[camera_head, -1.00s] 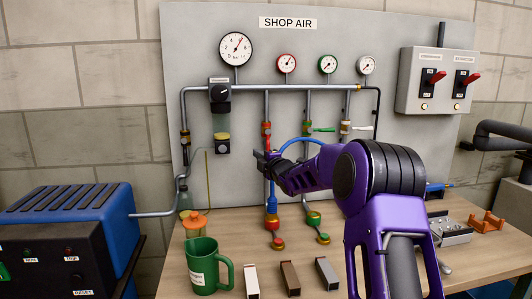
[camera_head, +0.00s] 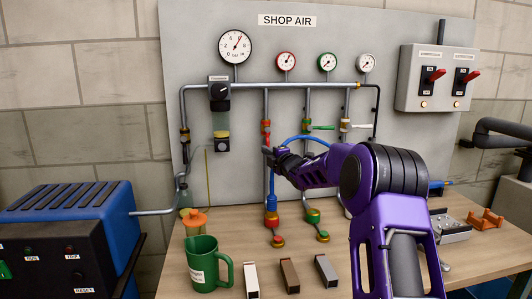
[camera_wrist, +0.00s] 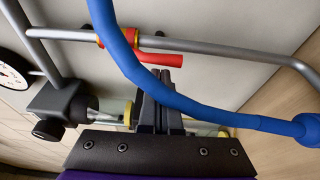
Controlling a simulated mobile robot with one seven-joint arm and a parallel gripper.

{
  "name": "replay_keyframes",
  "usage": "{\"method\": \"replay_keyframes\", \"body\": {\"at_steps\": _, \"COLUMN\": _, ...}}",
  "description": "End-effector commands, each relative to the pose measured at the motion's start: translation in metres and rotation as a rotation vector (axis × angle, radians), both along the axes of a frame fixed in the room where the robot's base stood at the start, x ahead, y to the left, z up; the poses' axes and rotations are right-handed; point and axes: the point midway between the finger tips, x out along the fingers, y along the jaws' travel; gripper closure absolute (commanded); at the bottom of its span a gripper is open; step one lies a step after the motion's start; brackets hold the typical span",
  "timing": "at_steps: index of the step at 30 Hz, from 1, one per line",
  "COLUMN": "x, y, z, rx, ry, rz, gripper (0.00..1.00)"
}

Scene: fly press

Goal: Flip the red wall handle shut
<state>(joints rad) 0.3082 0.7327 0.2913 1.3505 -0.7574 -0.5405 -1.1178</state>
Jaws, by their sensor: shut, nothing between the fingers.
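The red handle (camera_head: 266,128) is on the leftmost of the three vertical pipes on the grey panel. In the wrist view the red handle (camera_wrist: 160,58) points along its pipe (camera_wrist: 215,48), away from the brass and red valve body (camera_wrist: 118,38). My gripper (camera_head: 268,150) is just below the valve in the head view. In the wrist view my gripper (camera_wrist: 161,74) is shut and empty, with its tips beside the handle's free end. I cannot tell whether they touch it. The blue hose (camera_wrist: 135,70) crosses in front of the pipe and hides part of the valve.
A green handle (camera_head: 323,128) and a white handle (camera_head: 361,126) stick out sideways on the neighbouring pipes. Gauges hang above. A green mug (camera_head: 202,266) and several small blocks stand on the bench (camera_head: 178,272). The switch box (camera_head: 436,80) is at the right.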

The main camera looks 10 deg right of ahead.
Motion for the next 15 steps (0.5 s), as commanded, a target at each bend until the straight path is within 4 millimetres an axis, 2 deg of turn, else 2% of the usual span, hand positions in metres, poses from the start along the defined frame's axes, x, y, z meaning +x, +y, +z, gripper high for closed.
{"method": "replay_keyframes", "body": {"at_steps": 15, "x": 0.0000, "y": -0.0059, "z": -0.0006, "rx": -0.090, "ry": 0.000, "rz": -0.001, "gripper": 1.00}}
